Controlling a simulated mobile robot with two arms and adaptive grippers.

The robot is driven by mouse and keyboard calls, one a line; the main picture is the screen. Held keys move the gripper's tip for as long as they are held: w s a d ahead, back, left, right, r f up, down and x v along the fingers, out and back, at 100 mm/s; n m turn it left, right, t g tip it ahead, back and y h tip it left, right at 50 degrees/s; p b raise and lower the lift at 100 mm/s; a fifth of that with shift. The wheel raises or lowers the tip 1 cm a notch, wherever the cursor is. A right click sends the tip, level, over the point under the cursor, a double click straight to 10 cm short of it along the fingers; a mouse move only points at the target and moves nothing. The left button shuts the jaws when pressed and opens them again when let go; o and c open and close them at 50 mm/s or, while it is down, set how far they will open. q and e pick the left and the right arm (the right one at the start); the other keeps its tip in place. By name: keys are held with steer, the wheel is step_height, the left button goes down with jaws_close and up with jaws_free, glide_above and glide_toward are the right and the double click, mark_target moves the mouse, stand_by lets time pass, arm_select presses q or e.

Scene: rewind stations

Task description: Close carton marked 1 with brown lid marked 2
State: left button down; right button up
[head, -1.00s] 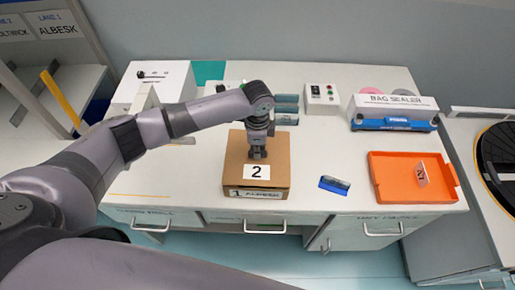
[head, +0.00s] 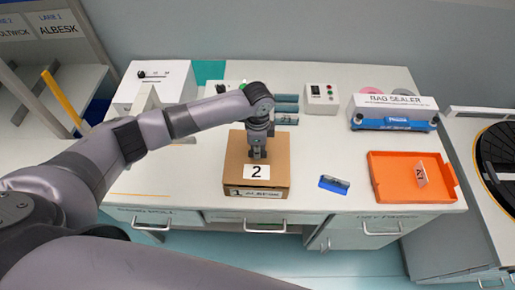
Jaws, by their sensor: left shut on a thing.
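The brown lid marked 2 (head: 274,181) lies flat over the carton marked 1 (head: 262,192), in the middle of the bench. The carton's front label reads 1 and ALBESK. The lid looks level and lined up with the carton; I cannot tell whether it is fully seated. My left gripper (head: 257,155) points straight down at the lid's middle and is shut on the lid; its fingertips are small and the grip itself is hard to see. My right gripper is not in view.
A blue object (head: 334,184) lies right of the carton, and an orange tray (head: 385,198) with a small card marked 2 is farther right. A bag sealer (head: 394,112) and a switch box (head: 322,98) stand behind. The bench left of the carton is clear.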

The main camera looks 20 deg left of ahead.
arm_select(q)
steer(key=shift+f+b, duration=0.45)
steer(key=shift+f, duration=0.6)
steer(key=c, duration=1.5)
jaws_free()
step_height(320, 180, up, 12)
steer(key=shift+r, duration=0.1)
